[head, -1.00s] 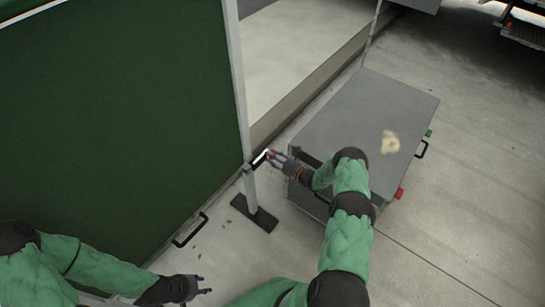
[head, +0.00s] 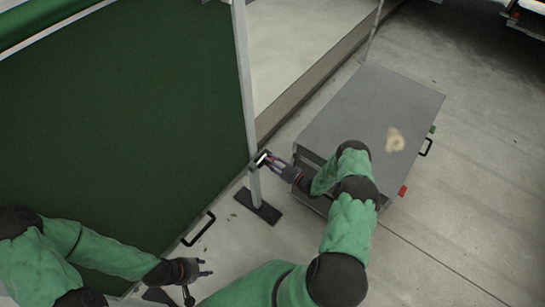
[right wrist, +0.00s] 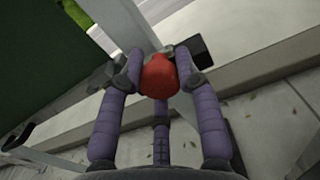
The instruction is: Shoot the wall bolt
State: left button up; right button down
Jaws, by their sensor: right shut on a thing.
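The wall bolt shows in the right wrist view as a red knob (right wrist: 159,76) with dark metal parts beside it, set at the pale upright post (head: 247,110) on the edge of the green wall (head: 130,120). My right gripper (head: 268,159) is shut on the red knob; its purple fingers stand on both sides of it in the right wrist view (right wrist: 158,80). In the head view the knob is mostly hidden by the fingers. My left gripper (head: 207,268) is low in the head view, near a black handle (head: 199,229) on the wall, with its fingers apart and nothing between them.
A large grey box (head: 372,115) stands right of the post, under my right forearm, with a red block (head: 402,191) at its side. The post's dark foot (head: 258,206) lies on the concrete floor. The floor at lower right is clear.

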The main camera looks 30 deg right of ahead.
jog(key=shift+s+a+f, duration=0.2)
jog(key=shift+a+f, duration=0.1)
jog(key=shift+a, duration=0.1)
jog(key=c, duration=0.9)
grip_release()
jog(key=shift+o, duration=0.2)
jog(key=shift+w+r, duration=0.1)
jog(key=shift+d, duration=0.1)
jog(key=shift+d, duration=0.15)
jog(key=v, duration=1.2)
jog(key=shift+a, duration=0.2)
